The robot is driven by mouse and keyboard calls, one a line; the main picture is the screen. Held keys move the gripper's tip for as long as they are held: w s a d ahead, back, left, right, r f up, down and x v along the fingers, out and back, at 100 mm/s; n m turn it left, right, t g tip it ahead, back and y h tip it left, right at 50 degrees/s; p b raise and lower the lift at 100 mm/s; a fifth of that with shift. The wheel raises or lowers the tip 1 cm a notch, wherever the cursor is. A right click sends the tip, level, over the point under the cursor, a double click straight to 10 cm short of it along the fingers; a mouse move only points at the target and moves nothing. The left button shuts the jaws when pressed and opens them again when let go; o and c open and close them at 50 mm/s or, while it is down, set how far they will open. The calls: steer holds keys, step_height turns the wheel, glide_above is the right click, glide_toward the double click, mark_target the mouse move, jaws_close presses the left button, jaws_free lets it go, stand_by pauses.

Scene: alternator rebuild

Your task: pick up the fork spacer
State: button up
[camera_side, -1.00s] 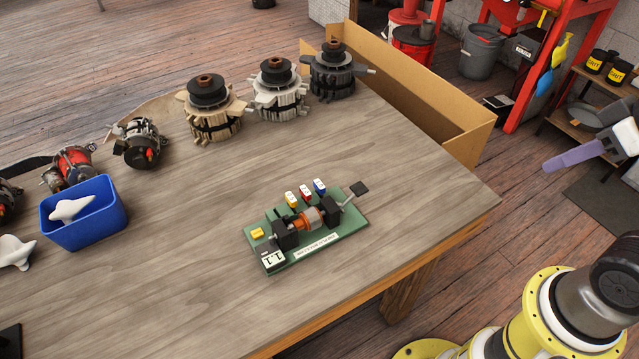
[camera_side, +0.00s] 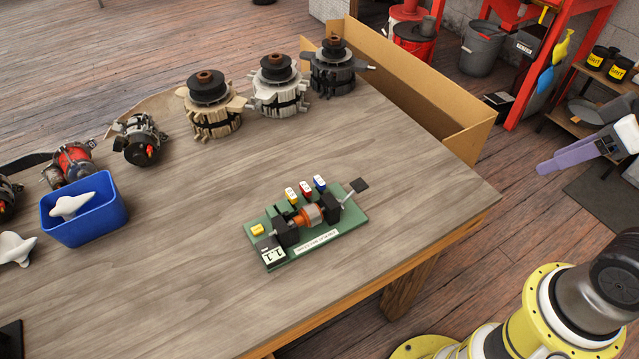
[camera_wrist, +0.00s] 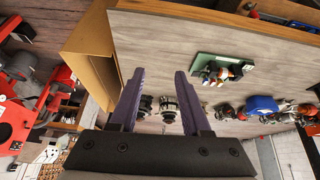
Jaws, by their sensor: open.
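My gripper (camera_side: 568,160) hangs in the air at the far right of the side view, beyond the table's right edge and well away from the parts. In the wrist view its two purple fingers (camera_wrist: 158,76) stand apart with nothing between them. No part is clearly identifiable as the fork spacer. One white pointed piece (camera_side: 72,205) sits in the blue bin (camera_side: 88,232) at the left. Another similar white piece (camera_side: 15,248) lies on the table left of the bin, partly cut off by the picture's edge.
A green test board (camera_side: 346,230) with a small rotor assembly lies mid-table. Three upright alternators, tan (camera_side: 212,122), pale (camera_side: 279,94) and dark (camera_side: 333,80), line the back. Several other units lie at left. An open cardboard box (camera_side: 470,140) adjoins the table's right side.

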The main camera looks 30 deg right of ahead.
steer(key=w+a+r+n, duration=0.1)
steer(key=w+r+n, duration=0.5)
steer(key=w+r, duration=0.15)
steer(key=n+g, duration=0.6)
steer(key=n, duration=0.6)
glide_above(320, 181)
step_height(320, 181, down, 18)
step_height(320, 181, down, 12)
steer(key=shift+w+f, duration=0.1)
steer(key=shift+f, duration=0.15)
